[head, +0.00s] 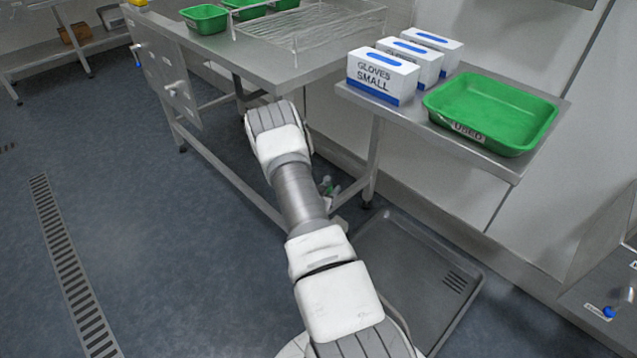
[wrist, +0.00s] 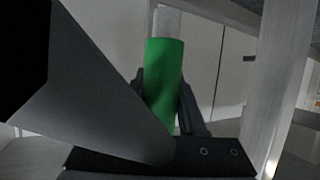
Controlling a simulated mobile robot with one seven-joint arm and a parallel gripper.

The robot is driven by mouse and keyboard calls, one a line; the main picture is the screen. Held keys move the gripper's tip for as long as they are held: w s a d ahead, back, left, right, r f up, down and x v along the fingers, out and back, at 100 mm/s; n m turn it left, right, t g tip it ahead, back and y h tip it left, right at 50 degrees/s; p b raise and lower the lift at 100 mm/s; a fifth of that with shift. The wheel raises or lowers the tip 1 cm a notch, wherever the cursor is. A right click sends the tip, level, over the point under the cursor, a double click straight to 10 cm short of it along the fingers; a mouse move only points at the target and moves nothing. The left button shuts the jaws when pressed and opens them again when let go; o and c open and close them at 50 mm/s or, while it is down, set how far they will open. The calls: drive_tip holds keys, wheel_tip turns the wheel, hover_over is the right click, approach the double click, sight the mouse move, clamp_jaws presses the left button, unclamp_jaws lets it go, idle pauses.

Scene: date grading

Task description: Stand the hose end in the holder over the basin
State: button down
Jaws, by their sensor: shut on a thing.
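A green cylinder with a pale grey end, which looks like the hose end (wrist: 165,75), stands nearly upright in the wrist view. My gripper (wrist: 164,100) is shut on its green part, with a dark finger on each side. In the head view my arm hides most of the gripper, and only small green and pale bits show beside it, below the tables. A shallow grey basin (head: 390,235) with a slotted drain lies on the floor to the right of my arm. I cannot make out the holder in either view.
A steel table (head: 290,75) with green trays and a wire rack stands behind my arm. A side shelf (head: 410,118) carries glove boxes (head: 382,75) and a green tray (head: 545,105). Pale uprights (wrist: 275,80) stand close on the right in the wrist view.

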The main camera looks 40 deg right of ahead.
drive_tip(key=s+d+f+b, duration=0.1)
drive_tip(key=f, duration=0.1)
drive_tip(key=s+d+f+b, duration=0.1)
drive_tip(key=s+f, duration=0.1)
drive_tip(key=shift+s+d+f+b, duration=0.15)
drive_tip(key=shift+d+b, duration=0.05)
drive_tip(key=shift+b, duration=0.1)
drive_tip(key=shift+f+b, duration=0.6)
drive_tip(key=shift+a+b, duration=0.1)
drive_tip(key=shift+b, duration=0.2)
idle(0.6)
drive_tip(key=shift+f, duration=0.15)
drive_tip(key=shift+f+b, duration=1.4)
drive_tip(key=shift+f, duration=0.3)
drive_tip(key=shift+f, duration=0.9)
drive_tip(key=shift+c, duration=2)
unclamp_jaws()
